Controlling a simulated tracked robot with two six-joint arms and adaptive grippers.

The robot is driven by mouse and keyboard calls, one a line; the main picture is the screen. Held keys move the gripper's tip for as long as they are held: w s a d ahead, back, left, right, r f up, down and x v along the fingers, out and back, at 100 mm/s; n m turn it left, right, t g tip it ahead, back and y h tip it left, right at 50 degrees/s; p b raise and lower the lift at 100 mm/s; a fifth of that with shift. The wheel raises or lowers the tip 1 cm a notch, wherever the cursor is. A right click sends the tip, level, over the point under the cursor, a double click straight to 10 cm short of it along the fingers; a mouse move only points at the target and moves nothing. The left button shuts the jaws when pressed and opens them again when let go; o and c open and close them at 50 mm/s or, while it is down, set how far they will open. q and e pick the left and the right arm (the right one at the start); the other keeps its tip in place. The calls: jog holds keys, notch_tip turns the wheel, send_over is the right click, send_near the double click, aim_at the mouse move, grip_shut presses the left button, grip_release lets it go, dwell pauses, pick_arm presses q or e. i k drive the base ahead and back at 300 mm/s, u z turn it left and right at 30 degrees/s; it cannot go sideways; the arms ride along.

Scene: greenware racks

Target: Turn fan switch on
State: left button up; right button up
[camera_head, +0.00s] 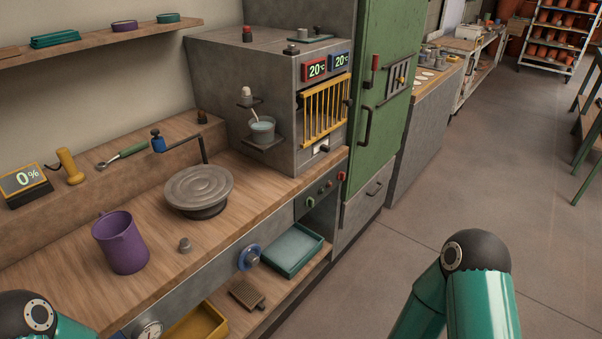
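A small white switch plate (321,149) sits low on the front of the grey kiln-like box (235,85), below a yellow barred grille (326,110). A green knob (310,202) and a red knob (340,176) are on the grey panel under the bench edge. No label shows which control is the fan switch, and its on or off position is too small to tell. My two arms show only as teal links at the bottom left and bottom right. Neither gripper is in view.
A green cabinet (385,75) stands beside the box. A blue handwheel (249,257) sticks out of the bench front.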

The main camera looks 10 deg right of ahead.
aim_at(310, 201)
jog(key=u, duration=0.55)
jog(key=k, duration=1.25)
jog(key=u, duration=0.4)
jog(key=i, duration=0.45)
jog(key=z, duration=0.85)
jog(key=i, duration=1.25)
jog(key=u, duration=0.5)
